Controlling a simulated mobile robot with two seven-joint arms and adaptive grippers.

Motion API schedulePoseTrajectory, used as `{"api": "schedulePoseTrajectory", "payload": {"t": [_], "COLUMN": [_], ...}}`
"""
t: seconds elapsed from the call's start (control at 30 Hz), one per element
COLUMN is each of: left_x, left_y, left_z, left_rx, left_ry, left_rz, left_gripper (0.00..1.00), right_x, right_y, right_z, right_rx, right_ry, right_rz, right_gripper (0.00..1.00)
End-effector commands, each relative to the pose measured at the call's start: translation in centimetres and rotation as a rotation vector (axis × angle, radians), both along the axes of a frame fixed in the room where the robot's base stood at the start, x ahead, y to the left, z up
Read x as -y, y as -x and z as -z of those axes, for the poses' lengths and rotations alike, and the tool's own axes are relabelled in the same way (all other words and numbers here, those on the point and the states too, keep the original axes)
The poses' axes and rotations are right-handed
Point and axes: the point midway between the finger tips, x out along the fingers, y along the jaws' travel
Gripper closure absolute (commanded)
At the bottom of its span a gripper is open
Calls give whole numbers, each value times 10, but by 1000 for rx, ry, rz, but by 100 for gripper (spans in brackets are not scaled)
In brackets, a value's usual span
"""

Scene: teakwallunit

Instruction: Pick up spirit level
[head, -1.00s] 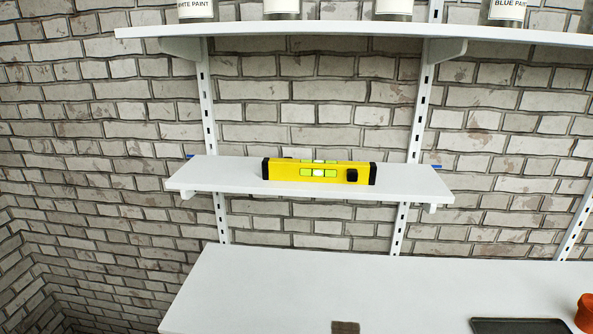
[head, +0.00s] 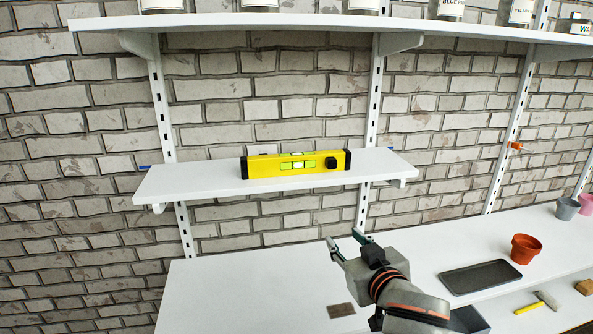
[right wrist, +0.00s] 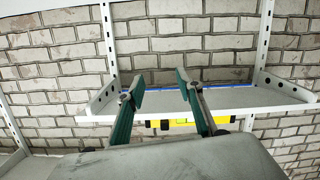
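The yellow spirit level (head: 265,168) with black ends and green vials stands on the small white shelf (head: 185,184), long side facing me. In the right wrist view, part of the yellow level (right wrist: 178,124) shows by the shelf edge (right wrist: 258,105), partly hidden behind my fingers. My right gripper (head: 345,240) is open and empty, in front of, below and to the right of the level in the head view. Its two parted fingers also show in the right wrist view (right wrist: 158,90). My left gripper is in neither view.
A wider white shelf (head: 290,25) with paint cans runs above. Below is a white worktop (head: 230,285) with a brown block (head: 341,310), a dark tray (head: 481,277) and a terracotta pot (head: 525,249). The shelf is clear either side of the level.

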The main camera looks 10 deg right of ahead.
Motion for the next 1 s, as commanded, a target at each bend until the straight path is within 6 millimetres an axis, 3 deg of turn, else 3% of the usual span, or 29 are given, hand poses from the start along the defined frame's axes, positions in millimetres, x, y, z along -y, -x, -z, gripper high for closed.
{"api": "schedulePoseTrajectory", "payload": {"t": [0.03, 0.1, 0.2, 0.33, 0.5, 1.0], "left_x": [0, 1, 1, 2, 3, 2], "left_y": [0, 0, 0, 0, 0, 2], "left_z": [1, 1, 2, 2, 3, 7], "left_rx": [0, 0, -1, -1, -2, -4], "left_ry": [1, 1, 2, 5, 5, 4], "left_rz": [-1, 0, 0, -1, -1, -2], "left_gripper": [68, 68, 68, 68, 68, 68], "right_x": [-2, -4, -5, -5, -5, -7], "right_y": [-8, -13, -17, -17, -23, -77], "right_z": [-32, -65, -104, -135, -149, -149], "right_rx": [53, 103, 162, 212, 234, 235], "right_ry": [-19, -58, -102, -143, -162, -161], "right_rz": [4, 12, 23, 31, 37, 39], "right_gripper": [64, 64, 64, 64, 64, 64]}}
